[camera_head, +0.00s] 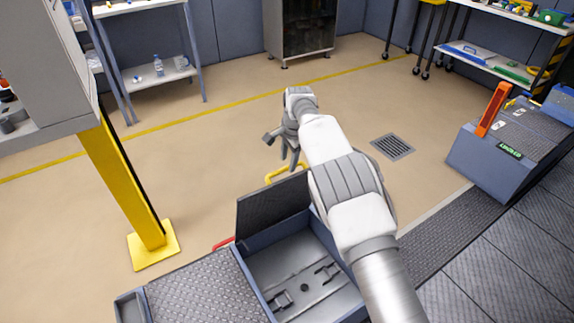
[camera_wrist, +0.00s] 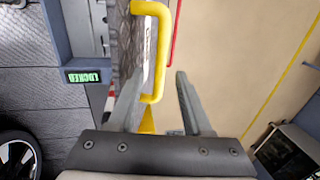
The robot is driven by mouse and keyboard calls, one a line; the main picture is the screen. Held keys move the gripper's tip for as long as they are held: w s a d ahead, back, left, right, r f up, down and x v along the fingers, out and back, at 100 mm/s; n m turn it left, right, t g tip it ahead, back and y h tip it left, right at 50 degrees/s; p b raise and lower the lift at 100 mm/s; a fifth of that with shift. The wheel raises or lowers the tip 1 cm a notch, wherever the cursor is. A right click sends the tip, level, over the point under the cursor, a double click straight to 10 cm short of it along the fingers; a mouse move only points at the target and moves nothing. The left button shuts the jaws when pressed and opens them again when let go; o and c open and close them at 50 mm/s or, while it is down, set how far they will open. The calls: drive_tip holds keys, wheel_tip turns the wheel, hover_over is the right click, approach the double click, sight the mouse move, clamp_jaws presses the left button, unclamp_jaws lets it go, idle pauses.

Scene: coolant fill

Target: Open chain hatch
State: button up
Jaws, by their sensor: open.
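The chain hatch is a blue-grey floor box in the head view with its dark textured lid (camera_head: 270,208) standing raised at the far side. Its open compartment (camera_head: 290,256) shows a grey inside with metal fittings. A yellow handle (camera_head: 272,177) is on the lid's far face, partly hidden behind the lid and my arm. In the wrist view the yellow handle (camera_wrist: 151,8) runs down close to the left finger, beside the lid's edge (camera_wrist: 128,45). My gripper (camera_head: 288,160) is open just above the handle; its spread fingers also show in the wrist view (camera_wrist: 160,78).
A yellow post (camera_head: 120,180) stands at left. A blue-grey box with an orange lever (camera_head: 493,108) and a green-lettered sign (camera_head: 510,151) stands at right. A red bar (camera_head: 223,243) lies by the hatch. The floor beyond is mostly clear, with a drain grate (camera_head: 392,146).

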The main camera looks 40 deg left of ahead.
wheel_tip(320, 180, up, 13)
drive_tip(key=s+d+p, duration=0.1)
drive_tip(key=d+p, duration=0.1)
drive_tip(key=shift+d, duration=0.2)
drive_tip(key=shift+s, duration=0.1)
drive_tip(key=shift+c, duration=0.3)
